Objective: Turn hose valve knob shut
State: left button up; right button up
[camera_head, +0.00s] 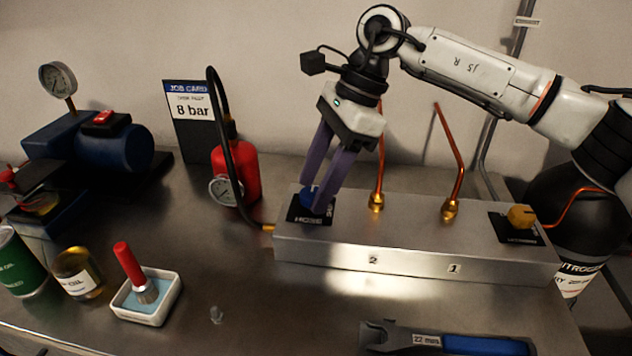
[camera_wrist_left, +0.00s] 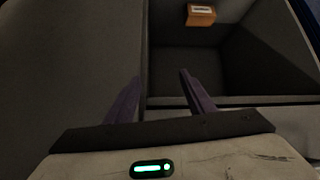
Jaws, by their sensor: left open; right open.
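A yellow knob (camera_head: 520,217) is at the block's right end. Copper pipes (camera_head: 452,160) rise from the block. A red extinguisher-like bottle (camera_head: 235,165) with gauge and black hose stands behind left. A white tray (camera_head: 147,298) and wrench (camera_head: 445,340) lie in front. An orange box (camera_wrist_left: 201,14) is in a dark bin.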

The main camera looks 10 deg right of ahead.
jog(key=shift+a+f, duration=0.1)
jog(key=shift+f, duration=0.2)
pick_arm(q)
jog(key=shift+w+r, duration=0.1)
jog(key=shift+w, duration=0.1)
pick_arm(e)
jog(key=c, duration=1.1)
pick_arm(q)
jog(key=shift+w, duration=0.1)
